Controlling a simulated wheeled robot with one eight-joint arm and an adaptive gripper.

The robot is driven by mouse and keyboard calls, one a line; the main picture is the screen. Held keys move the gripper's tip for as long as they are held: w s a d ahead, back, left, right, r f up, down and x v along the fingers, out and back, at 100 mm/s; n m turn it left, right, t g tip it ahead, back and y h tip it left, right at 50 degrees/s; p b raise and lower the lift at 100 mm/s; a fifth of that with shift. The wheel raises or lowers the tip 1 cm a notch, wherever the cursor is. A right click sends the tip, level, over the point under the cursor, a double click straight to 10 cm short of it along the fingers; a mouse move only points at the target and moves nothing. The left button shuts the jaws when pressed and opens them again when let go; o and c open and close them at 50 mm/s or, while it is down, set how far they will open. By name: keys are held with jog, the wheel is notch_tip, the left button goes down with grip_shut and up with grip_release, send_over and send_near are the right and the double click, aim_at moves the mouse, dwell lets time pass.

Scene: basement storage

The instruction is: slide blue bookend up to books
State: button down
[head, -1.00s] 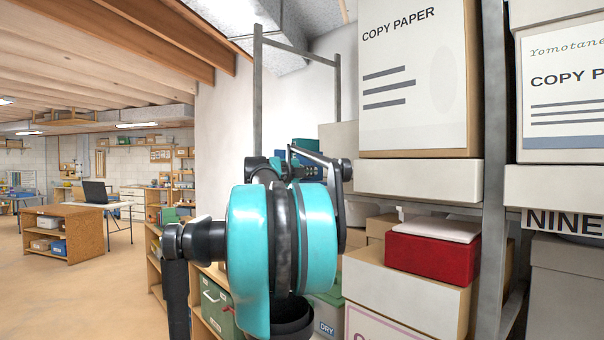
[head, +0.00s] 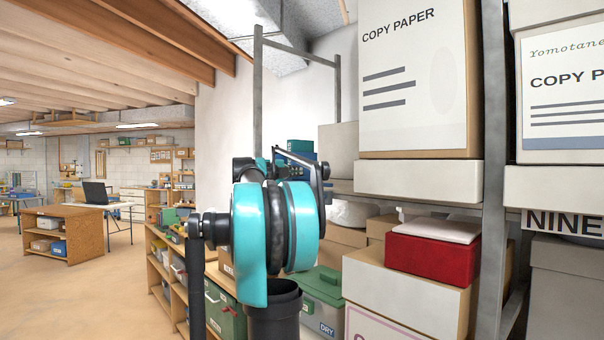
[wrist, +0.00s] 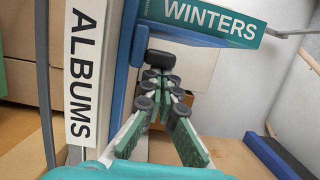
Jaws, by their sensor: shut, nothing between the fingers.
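In the wrist view, a book with a white ALBUMS label (wrist: 85,75) stands at the left, and a teal book labelled WINTERS (wrist: 205,20) shows at the top. A blue upright strip (wrist: 122,75) lies between the ALBUMS label and my gripper; I cannot tell whether it is a book cover or the bookend. A dark blue slab (wrist: 275,158) lies at the lower right and may be the blue bookend. My gripper (wrist: 156,78) is shut and empty, its green-padded fingers pointing away beside the books. In the head view my arm hides my gripper.
In the head view, a grey metal rack with copy paper boxes (head: 412,80) and a red box (head: 432,257) stands close on the right. Open floor (head: 90,290) lies to the left.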

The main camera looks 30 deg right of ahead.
aim_at(287, 180)
jog(key=w, duration=0.5)
jog(key=shift+w+a, duration=0.35)
jog(key=shift+a, duration=0.05)
jog(key=shift+s+f, duration=0.1)
